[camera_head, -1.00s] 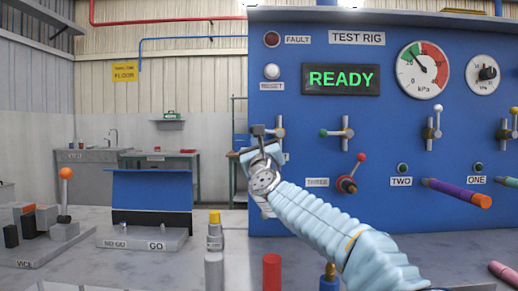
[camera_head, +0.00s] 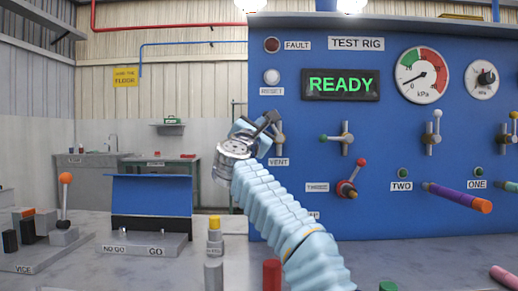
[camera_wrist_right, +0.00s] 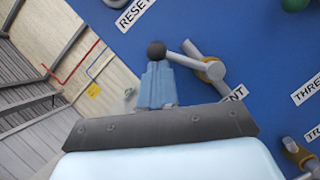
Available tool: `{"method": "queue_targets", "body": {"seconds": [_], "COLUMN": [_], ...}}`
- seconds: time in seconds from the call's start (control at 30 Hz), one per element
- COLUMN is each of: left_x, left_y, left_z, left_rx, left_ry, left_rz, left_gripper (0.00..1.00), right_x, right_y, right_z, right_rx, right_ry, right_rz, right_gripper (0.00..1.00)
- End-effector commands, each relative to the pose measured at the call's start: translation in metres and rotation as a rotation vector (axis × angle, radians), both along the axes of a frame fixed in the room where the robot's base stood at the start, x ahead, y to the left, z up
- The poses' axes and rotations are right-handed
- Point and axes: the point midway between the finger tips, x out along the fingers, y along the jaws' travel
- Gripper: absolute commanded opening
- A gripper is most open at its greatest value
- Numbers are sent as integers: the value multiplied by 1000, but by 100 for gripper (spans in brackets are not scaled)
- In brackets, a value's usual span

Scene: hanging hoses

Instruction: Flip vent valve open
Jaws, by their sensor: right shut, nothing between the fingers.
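The vent valve (camera_head: 279,138) is on the blue panel, above its VENT label (camera_head: 278,162). In the right wrist view its grey lever (camera_wrist_right: 182,58) reaches from a brass hub (camera_wrist_right: 211,70) to a black ball knob (camera_wrist_right: 156,50). My right gripper (camera_head: 262,127) is shut and empty, in front of the valve and partly covering its lever in the head view. In the right wrist view the blue fingertips (camera_wrist_right: 157,82) are just at the knob; I cannot tell whether they touch it. My left gripper is not in view.
The panel's READY display (camera_head: 340,83) is lit green. A pressure gauge (camera_head: 422,72) has its needle at lower left. Other valves, including a red-knobbed one (camera_head: 349,187), are to the right. A bench (camera_head: 130,268) holds a NO GO/GO fixture (camera_head: 145,243) and upright cylinders.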

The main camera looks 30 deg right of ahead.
Motion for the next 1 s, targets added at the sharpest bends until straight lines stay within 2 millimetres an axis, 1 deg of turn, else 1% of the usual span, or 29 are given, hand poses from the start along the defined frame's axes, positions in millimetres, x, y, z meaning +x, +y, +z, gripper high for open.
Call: {"method": "queue_targets", "body": {"seconds": [0.03, 0.2, 0.5, 0.7, 1.0], "left_x": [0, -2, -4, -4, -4], "left_y": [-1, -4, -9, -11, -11], "left_z": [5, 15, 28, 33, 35], "left_rx": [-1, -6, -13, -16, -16], "left_ry": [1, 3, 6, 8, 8], "left_rz": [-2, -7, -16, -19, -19], "left_gripper": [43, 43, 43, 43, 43], "right_x": [0, -4, -9, -11, -13], "right_y": [-1, -7, -16, -19, -21], "right_z": [5, 13, 20, 22, 22], "right_rx": [37, 165, 341, 409, 442], "right_ry": [-23, -101, -210, -251, -273], "right_rz": [0, 0, 0, 0, -1], "right_gripper": [0, 0, 0, 0, 0]}}
